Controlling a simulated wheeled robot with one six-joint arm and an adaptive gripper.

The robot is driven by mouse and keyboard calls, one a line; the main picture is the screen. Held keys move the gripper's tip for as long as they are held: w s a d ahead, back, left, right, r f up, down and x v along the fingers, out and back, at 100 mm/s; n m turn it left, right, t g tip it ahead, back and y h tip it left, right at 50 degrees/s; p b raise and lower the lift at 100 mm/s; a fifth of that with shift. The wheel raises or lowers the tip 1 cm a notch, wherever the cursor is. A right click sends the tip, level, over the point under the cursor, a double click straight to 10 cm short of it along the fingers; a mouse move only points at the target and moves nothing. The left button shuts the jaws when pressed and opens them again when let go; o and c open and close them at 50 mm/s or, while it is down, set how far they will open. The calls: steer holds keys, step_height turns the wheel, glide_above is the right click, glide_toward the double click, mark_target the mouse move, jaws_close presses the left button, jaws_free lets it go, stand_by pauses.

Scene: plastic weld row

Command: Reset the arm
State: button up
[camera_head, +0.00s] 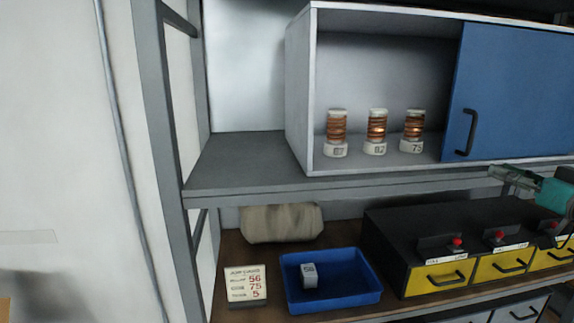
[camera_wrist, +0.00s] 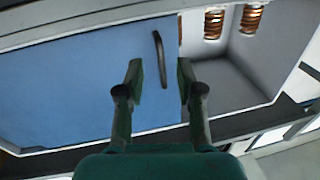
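My gripper (camera_head: 503,178) shows at the right edge of the head view, in front of the shelf edge and below the blue sliding door (camera_head: 515,95). In the wrist view my gripper (camera_wrist: 159,78) has its two fingers spread apart with nothing between them. The door's black handle (camera_wrist: 160,58) shows beyond the fingertips, and it appears apart from them. The rest of my arm is mostly outside the head view.
Three copper coils (camera_head: 377,130) stand in the open part of the white cabinet (camera_head: 300,90). Below are a blue tray (camera_head: 355,290) with a small grey block (camera_head: 309,275), a sign (camera_head: 246,284), a beige roll (camera_head: 281,222) and a black unit (camera_head: 450,222) with yellow drawers (camera_head: 440,277).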

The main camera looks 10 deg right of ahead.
steer(key=a+f+m+h, duration=0.15)
steer(key=a+f, duration=0.25)
steer(key=f, duration=0.6)
steer(key=s+a+f+m+h, duration=0.15)
steer(key=a+f, duration=0.25)
steer(key=f, duration=0.6)
steer(key=w+a+f+m, duration=0.1)
steer(key=a+f+m, duration=0.25)
steer(key=f, duration=0.65)
steer(key=s+a+f+g+h, duration=0.2)
steer(key=s+a+f, duration=0.9)
steer(key=s+f, duration=0.25)
steer(key=s+a+n+y, duration=0.1)
steer(key=s+a, duration=0.4)
steer(key=s, duration=1)
steer(key=s+a+n+g+y, duration=0.1)
steer(key=s+a+n, duration=0.3)
steer(key=s, duration=1.1)
steer(key=shift+a+r, duration=0.25)
steer(key=shift+a, duration=0.7)
steer(key=shift+n, duration=0.25)
